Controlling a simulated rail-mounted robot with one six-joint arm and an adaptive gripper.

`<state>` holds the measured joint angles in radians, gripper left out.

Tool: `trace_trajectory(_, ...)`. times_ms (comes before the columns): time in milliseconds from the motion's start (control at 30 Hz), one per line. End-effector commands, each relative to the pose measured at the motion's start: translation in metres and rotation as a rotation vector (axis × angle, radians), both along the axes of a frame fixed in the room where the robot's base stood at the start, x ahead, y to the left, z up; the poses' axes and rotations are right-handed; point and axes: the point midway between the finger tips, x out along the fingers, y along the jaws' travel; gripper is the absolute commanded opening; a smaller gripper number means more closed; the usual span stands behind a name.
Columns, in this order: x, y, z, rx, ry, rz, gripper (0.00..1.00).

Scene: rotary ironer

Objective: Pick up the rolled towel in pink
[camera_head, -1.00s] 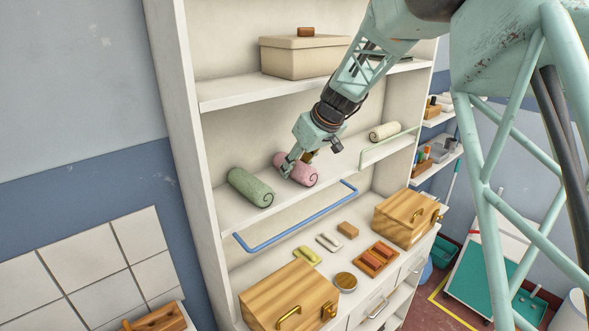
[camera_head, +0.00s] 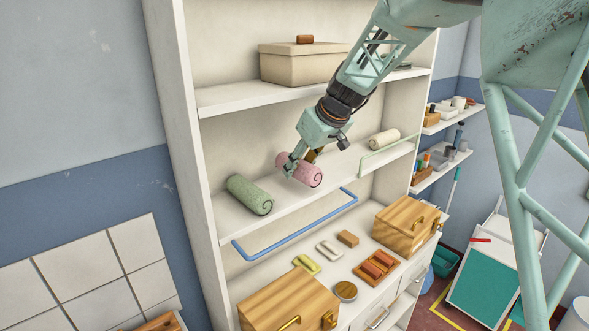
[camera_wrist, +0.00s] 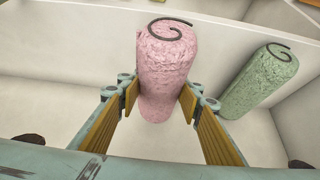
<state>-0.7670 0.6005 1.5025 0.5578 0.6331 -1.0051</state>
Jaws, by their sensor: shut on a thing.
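The pink rolled towel (camera_head: 308,174) is in my gripper (camera_head: 302,168), over the middle shelf, in the head view. In the wrist view the pink towel (camera_wrist: 166,65) stands between the two yellow-padded fingers of my gripper (camera_wrist: 158,108), which are shut on its sides. Its spiral end faces the top of the wrist view. The gap between towel and shelf is hard to judge. A green rolled towel (camera_head: 250,195) lies on the shelf to the left; it shows at the right of the wrist view (camera_wrist: 262,82).
A cream rolled towel (camera_head: 384,138) lies farther right on the same shelf (camera_head: 225,228), behind a pale green rail (camera_head: 385,152). The upper shelf (camera_head: 225,100) holds a lidded box (camera_head: 300,63). Wooden boxes (camera_head: 290,300) stand on the counter below.

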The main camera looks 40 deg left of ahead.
Motion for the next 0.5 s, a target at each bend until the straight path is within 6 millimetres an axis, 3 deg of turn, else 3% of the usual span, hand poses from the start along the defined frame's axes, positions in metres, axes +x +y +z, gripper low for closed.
trace_trajectory(500,-0.015,-0.082,-0.001,0.001,0.0,-0.002,0.22)
